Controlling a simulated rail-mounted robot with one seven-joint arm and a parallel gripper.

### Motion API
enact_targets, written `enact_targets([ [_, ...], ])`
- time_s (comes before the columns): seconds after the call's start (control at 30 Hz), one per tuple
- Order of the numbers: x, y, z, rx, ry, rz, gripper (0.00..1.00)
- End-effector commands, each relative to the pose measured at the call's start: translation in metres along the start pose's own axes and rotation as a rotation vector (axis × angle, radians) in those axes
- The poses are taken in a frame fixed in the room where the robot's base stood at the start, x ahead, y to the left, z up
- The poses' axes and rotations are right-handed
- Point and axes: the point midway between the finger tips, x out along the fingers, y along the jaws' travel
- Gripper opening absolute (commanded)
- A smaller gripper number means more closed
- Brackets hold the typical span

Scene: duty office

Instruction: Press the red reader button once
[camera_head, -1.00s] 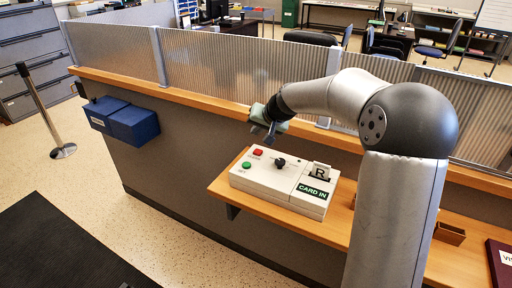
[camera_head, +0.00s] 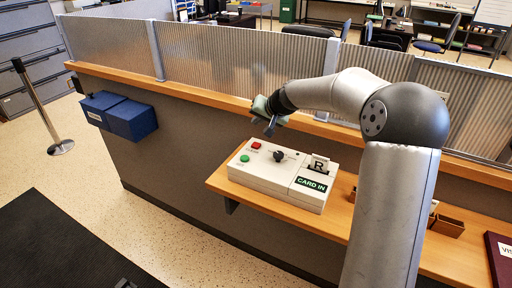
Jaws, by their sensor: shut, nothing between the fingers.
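The white card reader box (camera_head: 262,178) sits on the wooden shelf. Its red button (camera_head: 256,145) is at the back left of its top, with a green button (camera_head: 244,158) in front of it. A black knob (camera_head: 279,156) is in the middle, and a card marked R (camera_head: 319,165) stands in the slot at the right above a green "CARD IN" label (camera_head: 311,184). My gripper (camera_head: 270,131) is shut and empty, pointing down. In the picture it appears just above and right of the red button; a gap shows between them.
A wooden ledge (camera_head: 185,92) with ribbed screen panels (camera_head: 250,68) runs behind the shelf. Blue boxes (camera_head: 133,122) hang on the counter front at left. A small wooden tray (camera_head: 447,226) and a dark red book (camera_head: 499,262) lie right of my arm.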

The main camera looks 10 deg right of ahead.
Motion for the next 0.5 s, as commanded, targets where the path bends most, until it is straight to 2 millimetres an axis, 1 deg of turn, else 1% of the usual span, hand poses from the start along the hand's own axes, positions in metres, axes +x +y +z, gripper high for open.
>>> enact_targets([
  [0.03, 0.008, 0.006, 0.006, 0.001, -0.001, 0.0, 0.0],
  [0.3, 0.037, 0.026, 0.027, -0.001, 0.0, 0.0, 0.0],
  [0.5, 0.045, 0.033, 0.033, -0.001, 0.0, 0.0, 0.0],
])
